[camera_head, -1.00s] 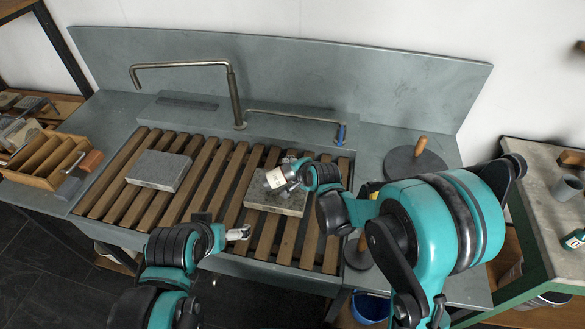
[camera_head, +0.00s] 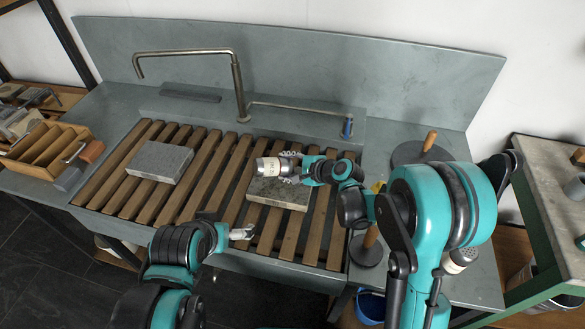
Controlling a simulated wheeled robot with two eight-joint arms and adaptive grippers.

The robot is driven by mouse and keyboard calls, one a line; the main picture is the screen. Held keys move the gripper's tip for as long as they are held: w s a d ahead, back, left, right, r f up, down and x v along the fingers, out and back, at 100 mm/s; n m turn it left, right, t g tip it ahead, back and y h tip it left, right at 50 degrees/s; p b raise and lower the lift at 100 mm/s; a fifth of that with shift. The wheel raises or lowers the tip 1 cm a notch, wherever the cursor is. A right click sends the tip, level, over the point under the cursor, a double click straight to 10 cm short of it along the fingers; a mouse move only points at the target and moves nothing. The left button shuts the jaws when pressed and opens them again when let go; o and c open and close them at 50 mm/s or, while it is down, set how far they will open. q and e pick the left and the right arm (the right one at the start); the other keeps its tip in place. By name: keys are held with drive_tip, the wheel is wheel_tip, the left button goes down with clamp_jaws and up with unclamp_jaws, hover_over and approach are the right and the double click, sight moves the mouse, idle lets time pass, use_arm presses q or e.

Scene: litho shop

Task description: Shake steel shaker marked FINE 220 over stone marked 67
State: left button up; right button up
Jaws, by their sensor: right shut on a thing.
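A steel shaker (camera_head: 268,167) with a pale label is held by my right gripper (camera_head: 292,165), which is shut on it. The shaker lies tipped on its side above the right-hand stone (camera_head: 279,194), over its upper left part. The label text and the number on the stone are too small to read. A second grey stone (camera_head: 160,162) lies on the left of the slatted rack. My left gripper (camera_head: 243,232) is low in front of the right-hand stone, apart from it and seemingly empty; its jaw gap is not clear.
Both stones rest on a wooden slatted rack (camera_head: 205,178) in a grey sink. A bent tap (camera_head: 238,90) rises behind it. A wooden divided box (camera_head: 45,150) stands at left. Round dark discs with wooden handles (camera_head: 428,142) stand at right.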

drive_tip(key=shift+w+a+b, duration=0.1)
drive_tip(key=shift+w+a, duration=0.15)
drive_tip(key=shift+a, duration=1)
drive_tip(key=shift+w+a+b, duration=0.1)
drive_tip(key=shift+w+a, duration=0.1)
drive_tip(key=shift+a, duration=1.1)
drive_tip(key=shift+w+a+b, duration=0.1)
drive_tip(key=shift+w+a, duration=0.15)
drive_tip(key=shift+a, duration=1)
drive_tip(key=shift+s+a+b, duration=0.1)
drive_tip(key=shift+s+a, duration=0.05)
drive_tip(key=shift+s, duration=0.75)
drive_tip(key=shift+s+a+b, duration=0.1)
drive_tip(key=shift+s+a, duration=0.1)
drive_tip(key=shift+s, duration=0.75)
drive_tip(key=shift+s+a+b, duration=0.1)
drive_tip(key=shift+s+a, duration=0.05)
drive_tip(key=shift+s, duration=0.75)
drive_tip(key=shift+s+d, duration=0.15)
drive_tip(key=shift+s+d+b, duration=0.15)
drive_tip(key=shift+s+d, duration=0.2)
drive_tip(key=shift+d, duration=1.35)
drive_tip(key=shift+s+d+b, duration=0.15)
drive_tip(key=shift+s+d, duration=0.15)
drive_tip(key=shift+d, duration=1.45)
drive_tip(key=shift+s+d+b, duration=0.15)
drive_tip(key=shift+s+d, duration=0.2)
drive_tip(key=shift+d, duration=1.35)
